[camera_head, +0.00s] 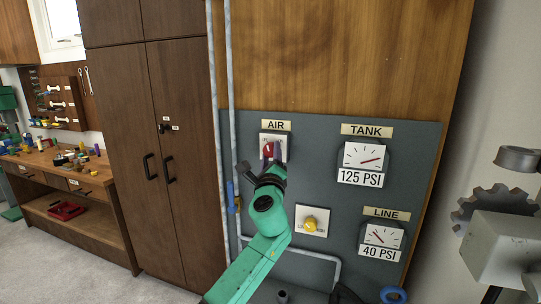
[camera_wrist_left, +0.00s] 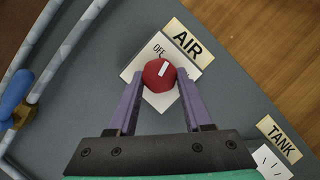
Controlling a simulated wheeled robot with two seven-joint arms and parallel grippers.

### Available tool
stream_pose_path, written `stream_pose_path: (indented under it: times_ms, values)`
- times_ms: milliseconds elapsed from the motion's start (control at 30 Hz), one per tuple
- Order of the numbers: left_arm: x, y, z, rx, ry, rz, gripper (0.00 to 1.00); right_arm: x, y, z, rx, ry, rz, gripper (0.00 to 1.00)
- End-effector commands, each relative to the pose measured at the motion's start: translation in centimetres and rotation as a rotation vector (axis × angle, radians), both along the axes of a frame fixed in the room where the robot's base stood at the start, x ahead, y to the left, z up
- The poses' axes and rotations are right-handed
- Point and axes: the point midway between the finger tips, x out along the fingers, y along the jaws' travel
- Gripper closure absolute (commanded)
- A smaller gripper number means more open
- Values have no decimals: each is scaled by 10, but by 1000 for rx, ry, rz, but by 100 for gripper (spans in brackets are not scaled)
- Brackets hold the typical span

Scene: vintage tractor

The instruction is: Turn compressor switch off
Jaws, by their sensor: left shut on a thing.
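The compressor switch is a red knob (camera_wrist_left: 158,76) with a white mark on a white plate (camera_wrist_left: 132,72), under a yellow AIR label (camera_wrist_left: 188,40). In the head view the red knob (camera_head: 268,149) sits at the upper left of the grey panel. In the wrist view the white mark points up and slightly right, toward the AIR label. The word OFF stands just above the knob; other lettering on the plate cannot be read. My left gripper (camera_wrist_left: 160,82) has its fingers on both sides of the knob, shut on it. My right gripper is not in view.
The grey panel (camera_head: 330,210) also bears a TANK gauge (camera_head: 363,157), a LINE gauge (camera_head: 382,236) and a yellow knob (camera_head: 310,224). A pipe with a blue handle (camera_head: 231,195) runs just left of the switch. A brown cabinet (camera_head: 187,150) stands further left.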

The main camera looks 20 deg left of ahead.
Motion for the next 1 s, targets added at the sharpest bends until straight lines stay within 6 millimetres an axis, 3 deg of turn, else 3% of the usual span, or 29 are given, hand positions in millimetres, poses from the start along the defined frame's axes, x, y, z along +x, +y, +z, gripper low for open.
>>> stream_pose_path:
  times_ms: [500,1000]
  values:
    - [0,-2,4,-423,28,1,100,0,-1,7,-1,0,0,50]
    - [0,-2,4,-548,36,2,100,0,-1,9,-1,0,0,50]
